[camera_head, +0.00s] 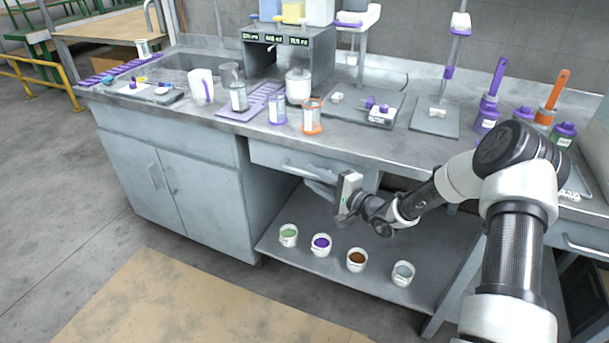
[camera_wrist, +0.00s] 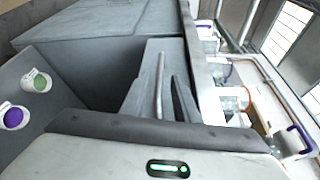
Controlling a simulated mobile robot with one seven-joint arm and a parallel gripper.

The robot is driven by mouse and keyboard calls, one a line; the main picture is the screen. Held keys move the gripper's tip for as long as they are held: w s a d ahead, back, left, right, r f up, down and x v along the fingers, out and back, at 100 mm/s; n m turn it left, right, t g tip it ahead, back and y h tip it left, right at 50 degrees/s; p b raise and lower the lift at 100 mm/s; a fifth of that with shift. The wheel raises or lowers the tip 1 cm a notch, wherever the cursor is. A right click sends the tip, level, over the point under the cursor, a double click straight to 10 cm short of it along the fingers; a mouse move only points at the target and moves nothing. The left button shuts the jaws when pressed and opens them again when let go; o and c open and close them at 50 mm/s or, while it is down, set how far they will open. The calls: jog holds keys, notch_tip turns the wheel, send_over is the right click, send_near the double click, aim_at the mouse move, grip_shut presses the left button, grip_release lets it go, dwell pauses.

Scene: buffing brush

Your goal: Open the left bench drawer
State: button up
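The left bench drawer has a grey front (camera_head: 265,154) under the worktop, right of the cabinet doors. It looks closed or nearly so. Its bar handle (camera_head: 298,168) runs along the front, and its right end is partly hidden by my gripper. In the wrist view the handle (camera_wrist: 159,85) stands upright in the picture, near the middle, against the drawer front (camera_wrist: 137,95). My gripper (camera_head: 320,189) is just in front of and below the right part of the handle. The fingers show poorly, so I cannot tell whether they are apart or touch the handle.
Cups with coloured contents, including a purple one (camera_head: 321,243), stand on the lower shelf (camera_head: 290,262) below my gripper. The worktop (camera_head: 225,130) above carries cans, including an orange-rimmed one (camera_head: 312,117). A cabinet (camera_head: 165,185) is at left. The floor in front is clear.

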aim_at(304, 171)
jog(key=shift+x, duration=2.15)
jog(key=shift+c, duration=0.4)
grip_shut()
